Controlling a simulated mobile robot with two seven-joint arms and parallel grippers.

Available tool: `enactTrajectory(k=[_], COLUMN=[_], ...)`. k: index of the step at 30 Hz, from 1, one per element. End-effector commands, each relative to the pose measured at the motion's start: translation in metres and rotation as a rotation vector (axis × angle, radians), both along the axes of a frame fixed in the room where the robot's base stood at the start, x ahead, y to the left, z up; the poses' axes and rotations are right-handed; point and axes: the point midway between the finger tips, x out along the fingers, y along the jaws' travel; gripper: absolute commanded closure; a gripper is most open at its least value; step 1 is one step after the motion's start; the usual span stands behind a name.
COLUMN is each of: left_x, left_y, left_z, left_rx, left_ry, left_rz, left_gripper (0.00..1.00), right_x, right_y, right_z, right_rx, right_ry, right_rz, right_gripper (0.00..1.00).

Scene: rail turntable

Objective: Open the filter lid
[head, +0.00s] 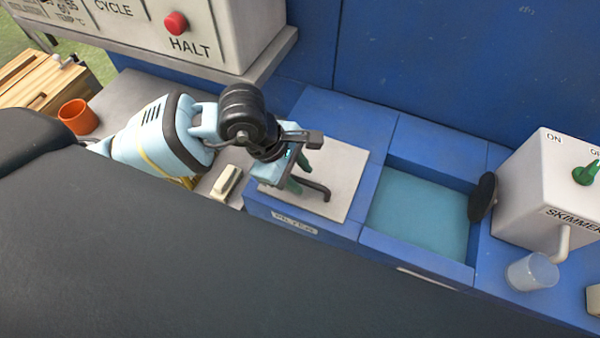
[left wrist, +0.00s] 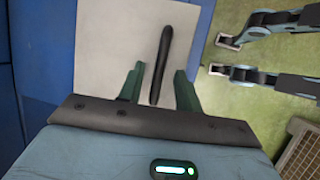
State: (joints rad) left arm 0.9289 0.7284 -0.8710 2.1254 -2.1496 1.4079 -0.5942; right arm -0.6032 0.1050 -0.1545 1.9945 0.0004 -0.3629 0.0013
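The filter lid (head: 342,167) is a pale, flat square plate lying closed on the blue filter box, above its name label (head: 295,225). Its dark bar handle (head: 318,190) stands at the lid's front part. My left gripper (head: 299,173) is over the lid at the handle, its green fingers pointing down. In the left wrist view, the gripper (left wrist: 159,72) is open, with a finger on each side of the handle (left wrist: 161,65) and gaps showing between. The lid (left wrist: 112,40) fills the area behind. Contact with the handle cannot be told. My right gripper is not in view.
Right of the lid is a water basin (head: 420,215) with a black paddle-like disc (head: 482,197). A skimmer box (head: 545,195) and clear cup (head: 531,272) stand further right. A control panel with a red HALT button (head: 176,23) is behind left; an orange cup (head: 78,116) stands left.

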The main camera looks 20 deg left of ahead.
Motion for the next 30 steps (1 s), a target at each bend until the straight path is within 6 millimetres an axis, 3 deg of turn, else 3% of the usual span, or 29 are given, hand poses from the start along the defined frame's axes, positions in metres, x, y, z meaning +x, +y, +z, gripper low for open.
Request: enactTrajectory(k=[11, 19, 30], left_x=[0.0014, 0.0013, 0.0031], left_y=[-0.0025, -0.0024, -0.0024], left_z=[-0.0061, -0.0059, -0.0056], left_rx=[0.001, 0.001, 0.001], left_ry=[-0.001, -0.001, 0.001], left_rz=[0.0, 0.001, 0.001], left_gripper=[0.66, 1.0, 1.0], right_x=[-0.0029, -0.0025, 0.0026], right_y=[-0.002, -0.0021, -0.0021], right_z=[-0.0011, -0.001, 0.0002], right_rx=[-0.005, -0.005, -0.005], right_ry=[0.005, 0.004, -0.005], right_rz=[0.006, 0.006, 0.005], right_gripper=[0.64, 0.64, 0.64])
